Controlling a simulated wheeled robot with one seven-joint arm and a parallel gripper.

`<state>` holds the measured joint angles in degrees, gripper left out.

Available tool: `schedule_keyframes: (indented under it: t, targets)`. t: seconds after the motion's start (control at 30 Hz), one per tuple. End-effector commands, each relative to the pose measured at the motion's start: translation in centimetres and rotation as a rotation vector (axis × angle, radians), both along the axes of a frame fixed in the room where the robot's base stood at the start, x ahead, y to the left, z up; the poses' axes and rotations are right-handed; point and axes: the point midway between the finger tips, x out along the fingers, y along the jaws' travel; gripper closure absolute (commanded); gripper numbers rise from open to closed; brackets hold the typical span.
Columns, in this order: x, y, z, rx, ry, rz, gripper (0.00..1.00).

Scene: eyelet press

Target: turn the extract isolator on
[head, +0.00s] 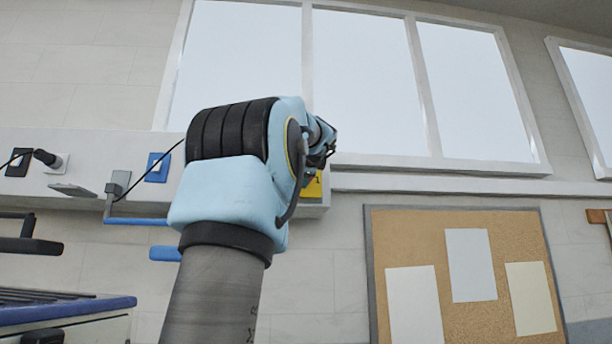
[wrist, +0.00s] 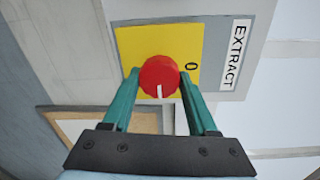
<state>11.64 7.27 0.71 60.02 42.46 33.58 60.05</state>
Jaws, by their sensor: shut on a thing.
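The extract isolator shows in the wrist view as a red round knob (wrist: 159,76) on a yellow plate (wrist: 140,40). A white label reading EXTRACT (wrist: 235,55) is beside the plate, and a "0" is printed to the right of the knob. The knob's white line points down in the picture, not at the "0". My gripper (wrist: 160,78) has its two green fingers on either side of the knob and is shut on it. In the head view my gripper (head: 325,145) is partly hidden by my wrist, with a bit of the yellow plate (head: 313,187) below it; the knob is hidden there.
A pale wall trunking (head: 85,150) carries a black plug (head: 45,157), a blue socket (head: 157,167) and a grey fitting (head: 118,183) left of my arm. Windows (head: 365,80) are above. A cork board (head: 465,270) hangs at lower right.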

Motion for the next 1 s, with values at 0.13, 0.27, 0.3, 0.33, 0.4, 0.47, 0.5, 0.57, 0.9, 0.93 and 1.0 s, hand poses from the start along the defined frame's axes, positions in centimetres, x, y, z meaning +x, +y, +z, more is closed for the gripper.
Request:
schedule_keyframes:
  t: [0.13,0.27,0.3,0.33,0.4,0.47,0.5,0.57,0.9,0.93,1.0]
  targets:
    - [0.03,-0.05,-0.06,0.016,0.004,-0.001,0.97]
    - [0.03,-0.05,-0.07,0.021,0.005,-0.001,0.96]
    - [0.03,-0.05,-0.07,0.021,0.005,0.000,0.96]
    - [0.02,-0.04,-0.07,0.021,0.005,0.000,0.96]
    - [0.02,-0.04,-0.08,0.021,0.005,0.000,0.96]
    - [0.02,-0.04,-0.08,0.020,0.005,0.000,0.96]
    - [0.02,-0.04,-0.08,0.020,0.006,0.000,0.96]
    - [0.02,-0.04,-0.08,0.020,0.006,0.000,0.36]
    - [0.01,-0.02,-0.04,0.020,0.005,0.000,0.11]
    - [0.01,-0.01,-0.03,0.019,0.004,0.000,0.11]
    - [0.00,-0.02,-0.03,0.019,0.004,0.000,0.11]
